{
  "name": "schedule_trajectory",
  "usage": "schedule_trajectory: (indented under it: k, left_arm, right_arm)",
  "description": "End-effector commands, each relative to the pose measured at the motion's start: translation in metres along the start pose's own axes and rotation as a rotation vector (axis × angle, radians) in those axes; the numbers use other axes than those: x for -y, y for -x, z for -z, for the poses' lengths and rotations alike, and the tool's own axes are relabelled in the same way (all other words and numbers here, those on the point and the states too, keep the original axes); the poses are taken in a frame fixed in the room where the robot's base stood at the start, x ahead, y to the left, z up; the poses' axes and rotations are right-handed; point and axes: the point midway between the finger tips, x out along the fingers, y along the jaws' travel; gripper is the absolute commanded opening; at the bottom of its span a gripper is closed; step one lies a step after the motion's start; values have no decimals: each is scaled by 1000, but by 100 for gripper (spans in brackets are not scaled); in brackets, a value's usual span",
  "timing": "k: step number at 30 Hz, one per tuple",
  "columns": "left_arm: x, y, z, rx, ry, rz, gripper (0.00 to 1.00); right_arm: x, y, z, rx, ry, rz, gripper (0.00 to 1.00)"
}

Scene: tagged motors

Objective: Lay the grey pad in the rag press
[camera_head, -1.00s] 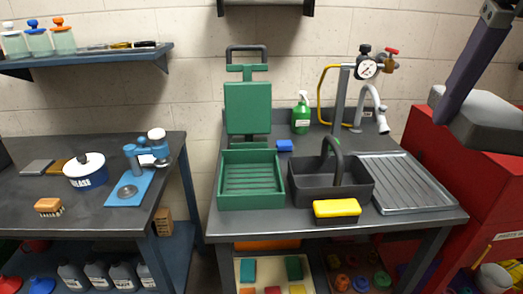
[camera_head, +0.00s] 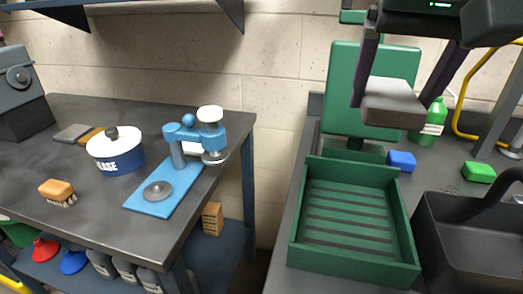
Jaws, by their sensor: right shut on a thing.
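The grey pad (camera_head: 391,109) is a thick block with a light top, held between the two dark fingers of my right gripper (camera_head: 395,98). The gripper comes down from the top right and is shut on it. The rag press is green, with an open ribbed tray (camera_head: 312,247) in front and an upright plate (camera_head: 342,75) behind, standing raised. In the picture the pad is above the tray's back right part and covers the right side of the plate. It is held in the air, apart from the tray floor. My left gripper is not in view.
A black caddy (camera_head: 450,262) stands close right of the tray. A blue sponge (camera_head: 401,160), a green sponge (camera_head: 478,172) and a green bottle (camera_head: 432,122) are behind it. The left bench holds a blue press (camera_head: 155,203), a grease tin (camera_head: 116,155) and a brush (camera_head: 57,190).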

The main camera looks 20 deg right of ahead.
Motion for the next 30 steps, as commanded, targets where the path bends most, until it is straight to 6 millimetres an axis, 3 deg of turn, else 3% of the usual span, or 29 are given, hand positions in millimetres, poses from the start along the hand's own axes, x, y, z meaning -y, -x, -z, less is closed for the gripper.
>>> schedule_trajectory:
  k: [6,18,25,30]
  left_arm:
    - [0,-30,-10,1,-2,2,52]
    - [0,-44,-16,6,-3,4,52]
    - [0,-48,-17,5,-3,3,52]
    - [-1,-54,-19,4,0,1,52]
  right_arm:
    - [0,-38,-18,3,-7,-2,0]
    - [-1,-131,-59,1,-6,-6,0]
    - [0,-152,-68,-1,-5,-4,0]
    - [0,-178,-80,1,-5,-4,0]
